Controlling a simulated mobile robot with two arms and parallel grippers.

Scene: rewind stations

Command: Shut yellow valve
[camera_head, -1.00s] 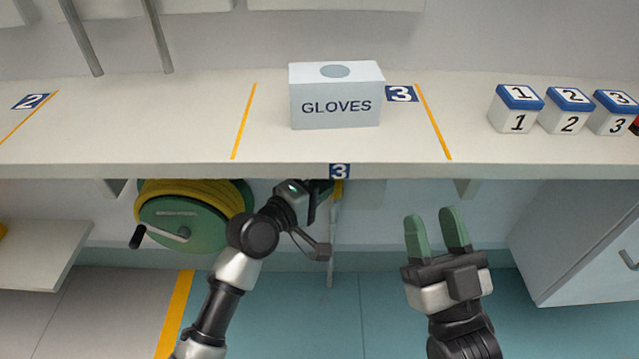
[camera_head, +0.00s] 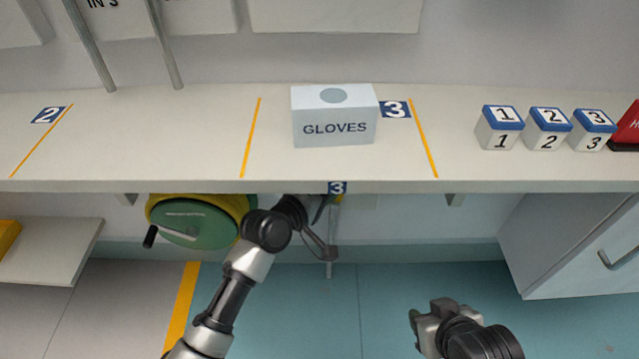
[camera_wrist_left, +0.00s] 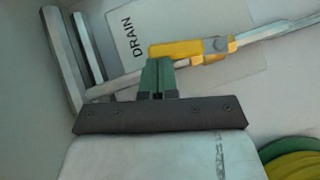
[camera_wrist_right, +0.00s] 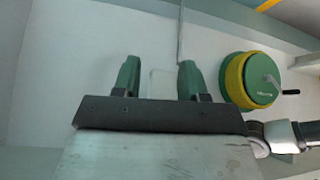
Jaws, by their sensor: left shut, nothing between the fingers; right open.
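The yellow valve handle (camera_wrist_left: 192,48) shows in the left wrist view, on a pale pipe (camera_wrist_left: 275,32) beside a DRAIN label (camera_wrist_left: 132,38). The handle lies at a small angle to the pipe. My left gripper (camera_wrist_left: 158,64) is shut and empty, its green fingertips at the handle's left end; I cannot tell whether they touch. In the head view the shelf hides most of this gripper, and only a sliver of yellow shows there. My right gripper (camera_wrist_right: 159,80) is open and empty, low and away from the valve; its wrist shows at lower right in the head view.
A shelf (camera_head: 200,165) overhangs the valve and carries a GLOVES box (camera_head: 335,125) and several numbered blocks (camera_head: 547,130). A green and yellow hose reel (camera_head: 195,222) hangs left of my left arm. A grey cabinet (camera_head: 570,240) stands at right. The floor between is clear.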

